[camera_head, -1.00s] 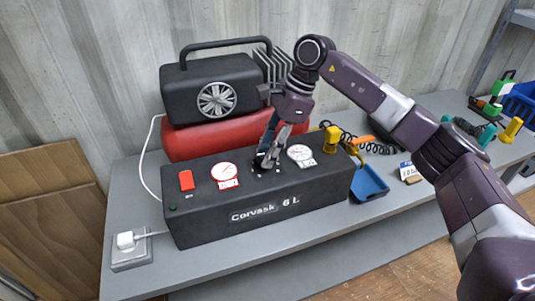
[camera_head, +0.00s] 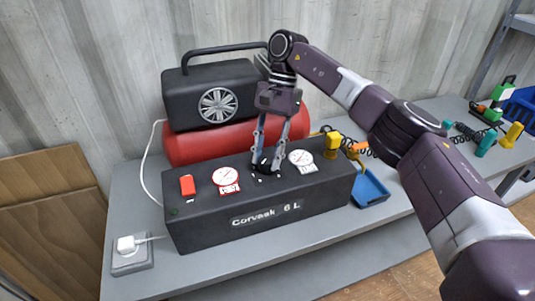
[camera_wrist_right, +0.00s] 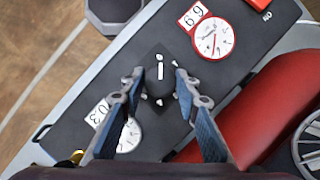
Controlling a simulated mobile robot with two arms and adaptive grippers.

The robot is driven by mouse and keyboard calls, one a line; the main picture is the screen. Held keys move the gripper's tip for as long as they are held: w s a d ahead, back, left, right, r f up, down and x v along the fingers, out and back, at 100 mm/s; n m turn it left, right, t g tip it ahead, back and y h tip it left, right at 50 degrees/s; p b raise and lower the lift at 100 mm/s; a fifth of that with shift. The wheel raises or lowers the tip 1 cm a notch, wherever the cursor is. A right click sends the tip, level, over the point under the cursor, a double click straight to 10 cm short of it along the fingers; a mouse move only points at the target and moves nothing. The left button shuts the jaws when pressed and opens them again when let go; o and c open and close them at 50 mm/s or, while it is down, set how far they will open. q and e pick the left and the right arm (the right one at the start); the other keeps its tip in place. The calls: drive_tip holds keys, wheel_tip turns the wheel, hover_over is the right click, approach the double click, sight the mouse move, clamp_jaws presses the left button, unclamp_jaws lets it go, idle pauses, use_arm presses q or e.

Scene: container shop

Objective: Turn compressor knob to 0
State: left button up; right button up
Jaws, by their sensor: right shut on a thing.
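The black compressor (camera_head: 280,198), labelled "Corvask 6 L", stands on the grey bench. Its small dark knob (camera_head: 261,169) sits on the top face between two gauges and is mostly hidden by my fingers. In the right wrist view the knob (camera_wrist_right: 161,84) shows between the fingertips, with a white pointer line and white marks around it. I cannot tell which mark is 0. My right gripper (camera_head: 266,166) points down from above, its fingers shut on the knob from both sides; it also shows in the right wrist view (camera_wrist_right: 160,78). My left gripper is not in view.
A red-rimmed gauge (camera_head: 226,175) is left of the knob, a white gauge (camera_head: 301,157) right. A red switch (camera_head: 187,185) sits at the left end. A red tank (camera_head: 195,142) and black motor housing (camera_head: 205,82) stand behind.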

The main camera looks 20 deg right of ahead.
drive_tip(key=shift+n, duration=0.5)
drive_tip(key=o, duration=1.2)
drive_tip(key=shift+c, duration=0.2)
drive_tip(key=v, duration=0.7)
drive_tip(key=shift+r, duration=0.3)
drive_tip(key=shift+w, duration=0.15)
